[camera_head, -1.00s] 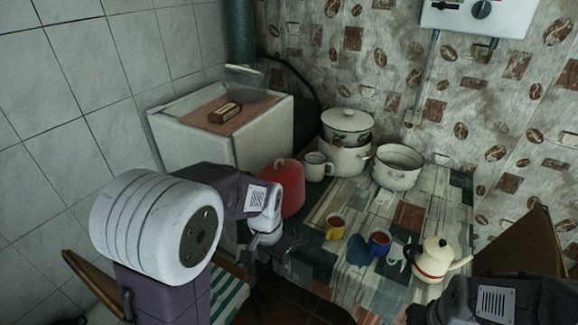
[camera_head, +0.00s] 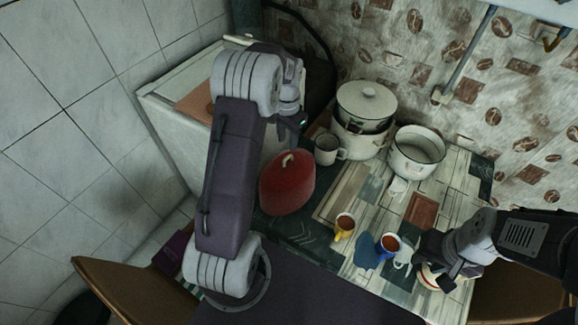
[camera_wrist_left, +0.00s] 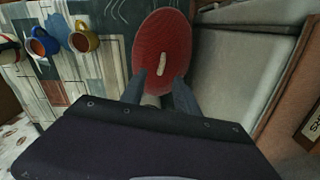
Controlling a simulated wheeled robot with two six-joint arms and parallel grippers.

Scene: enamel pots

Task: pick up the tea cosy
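The red tea cosy (camera_head: 287,184), domed with a pale loop on top, stands on the table's left end beside the white cabinet. It also shows in the left wrist view (camera_wrist_left: 160,40), seen from above with its loop ahead of my fingers. My left gripper (camera_head: 302,119) is above and behind the cosy in the head view. In the left wrist view my left gripper (camera_wrist_left: 161,88) has its fingers apart with nothing held. My right gripper (camera_head: 430,268) is over the cream teapot (camera_head: 428,281) and partly hides it; its fingers are unclear.
A white mug (camera_head: 327,149), stacked enamel pots (camera_head: 361,138) and an open pot (camera_head: 417,152) stand behind the cosy. A yellow cup (camera_head: 344,228) and a blue cup (camera_head: 387,246) stand at the front. The white cabinet (camera_head: 172,130) is close on the left.

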